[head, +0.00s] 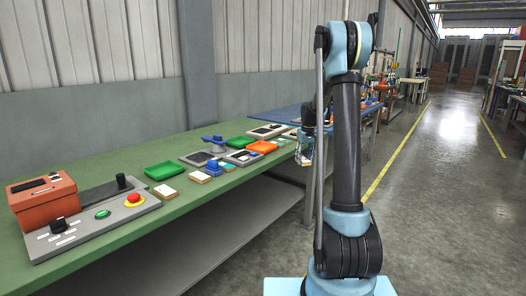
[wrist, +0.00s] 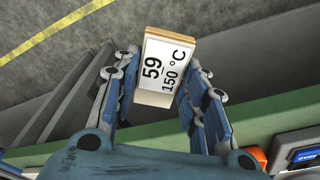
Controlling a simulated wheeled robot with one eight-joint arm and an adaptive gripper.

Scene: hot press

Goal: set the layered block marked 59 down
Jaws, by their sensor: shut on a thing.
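The layered block marked 59 (wrist: 167,70) is in the wrist view, with a white face reading "59" and "150 °C" and tan layers at its edge. My gripper (wrist: 165,88) is shut on it, with blue fingers on both sides. Behind the block lie grey floor and a grey surface, and the bench's green edge crosses lower in that view. In the head view my gripper (head: 304,154) is small, near the bench's front edge at its far part. The block cannot be made out clearly there.
The green bench (head: 120,245) carries an orange control box (head: 42,200), a button panel (head: 95,222), a green tray (head: 163,170), an orange tray (head: 262,147), and layered blocks (head: 165,191) along the front. A blue table (head: 285,117) stands beyond. The right-hand floor is open.

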